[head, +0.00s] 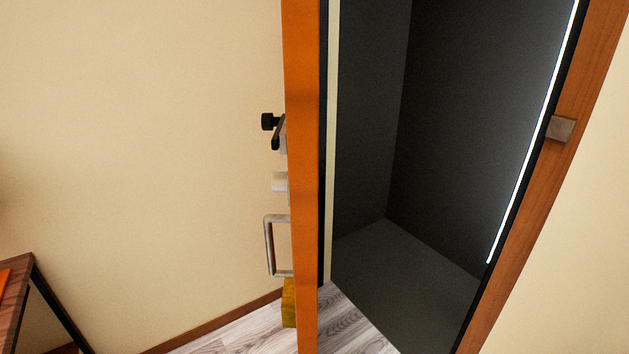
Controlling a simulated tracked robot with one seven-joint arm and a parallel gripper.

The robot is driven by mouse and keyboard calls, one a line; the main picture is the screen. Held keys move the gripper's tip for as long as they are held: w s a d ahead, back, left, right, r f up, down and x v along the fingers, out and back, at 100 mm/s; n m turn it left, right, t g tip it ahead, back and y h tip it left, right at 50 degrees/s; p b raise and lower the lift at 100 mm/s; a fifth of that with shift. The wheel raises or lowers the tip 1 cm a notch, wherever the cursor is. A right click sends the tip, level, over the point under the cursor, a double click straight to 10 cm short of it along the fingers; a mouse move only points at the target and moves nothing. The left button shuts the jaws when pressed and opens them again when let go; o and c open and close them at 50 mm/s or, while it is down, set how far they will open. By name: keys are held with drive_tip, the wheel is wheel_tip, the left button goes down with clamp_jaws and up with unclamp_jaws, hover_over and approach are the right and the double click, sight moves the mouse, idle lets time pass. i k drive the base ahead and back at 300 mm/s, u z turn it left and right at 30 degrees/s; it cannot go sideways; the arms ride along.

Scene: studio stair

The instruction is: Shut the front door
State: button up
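The front door (303,170) stands open in the head view, seen nearly edge-on as an orange-brown upright panel. On its left face are a dark handle (277,128), a pale lock fitting (280,182) and a grey metal pull bar (268,245). A yellow block-like piece (289,302) shows low beside the door's edge; I cannot tell whether it touches the door. The wooden door frame (545,190) is at the right, with a small metal plate (561,128) on it. The doorway between them is open. My gripper is not in view.
Beyond the doorway is a dark grey space (410,270) with a bright light strip (535,125) along its right side. A dark-legged wooden table (14,300) stands at the lower left. Pale wood floor (240,335) is clear near the door. A beige wall (130,150) fills the left.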

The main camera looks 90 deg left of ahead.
sight(299, 135)
drive_tip(key=u, duration=0.7)
drive_tip(key=k, duration=1.3)
drive_tip(key=u, duration=1.75)
drive_tip(key=i, duration=1.05)
drive_tip(key=u, duration=0.05)
